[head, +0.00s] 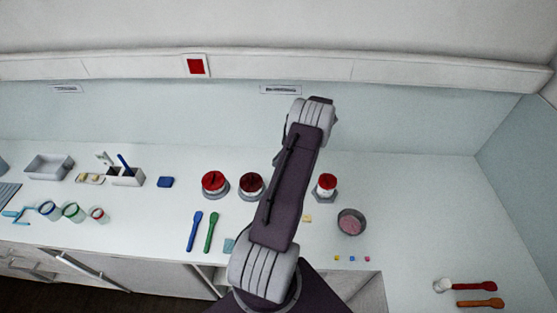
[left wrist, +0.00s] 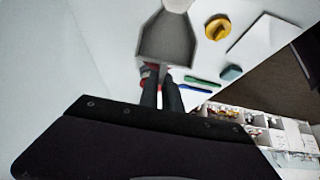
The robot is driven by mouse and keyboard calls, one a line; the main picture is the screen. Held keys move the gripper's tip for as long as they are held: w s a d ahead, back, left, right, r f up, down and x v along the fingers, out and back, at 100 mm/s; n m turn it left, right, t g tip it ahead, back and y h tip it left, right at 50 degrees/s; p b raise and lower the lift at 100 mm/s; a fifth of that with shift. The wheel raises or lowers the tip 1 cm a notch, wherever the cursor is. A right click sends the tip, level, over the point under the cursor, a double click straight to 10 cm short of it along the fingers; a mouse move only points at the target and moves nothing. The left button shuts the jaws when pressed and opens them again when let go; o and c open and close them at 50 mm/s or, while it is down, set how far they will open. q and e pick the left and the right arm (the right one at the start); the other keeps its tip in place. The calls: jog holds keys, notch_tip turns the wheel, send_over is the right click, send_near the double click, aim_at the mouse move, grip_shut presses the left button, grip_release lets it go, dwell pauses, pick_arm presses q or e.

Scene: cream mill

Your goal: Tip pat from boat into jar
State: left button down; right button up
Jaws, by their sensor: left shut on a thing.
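In the left wrist view, my left gripper (left wrist: 161,88) is shut on a grey, open, boat-shaped scoop (left wrist: 166,40) that narrows toward the top of the picture. A rounded white thing (left wrist: 178,4) shows at its narrow end; I cannot tell whether it is the pat. No pat shows clearly in the boat. In the head view my left arm hides the gripper and boat. Three open jars with blue (head: 48,209), green (head: 73,212) and red (head: 98,214) rims stand on the left of the counter. My right gripper is not in view.
Blue (head: 195,232) and green (head: 211,232) spatulas lie in front. Red (head: 474,286) and orange (head: 480,303) ones lie at right. The right back counter is clear.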

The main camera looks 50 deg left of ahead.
pick_arm(q)
jog(key=shift+r, duration=1.55)
jog(key=shift+s+r+p, duration=0.15)
jog(key=shift+r+p, duration=0.05)
jog(key=shift+p, duration=0.1)
jog(key=r+t+h+p, duration=0.1)
jog(key=t+p, duration=0.1)
jog(key=s+a+r+t+h+p, duration=0.1)
jog(key=t+h+p, duration=0.1)
jog(key=r+t+h+p, duration=0.1)
jog(key=r+h+p, duration=0.1)
jog(key=shift+s+a+t+p, duration=0.35)
jog(key=shift+s+t, duration=0.05)
jog(key=t+h, duration=0.1)
jog(key=t, duration=0.1)
jog(key=h, duration=0.1)
jog(key=shift+s+a+r+t+h, duration=0.2)
jog(key=shift+a+r+t+h, duration=0.1)
jog(key=shift+t, duration=0.1)
jog(key=shift+d, duration=0.1)
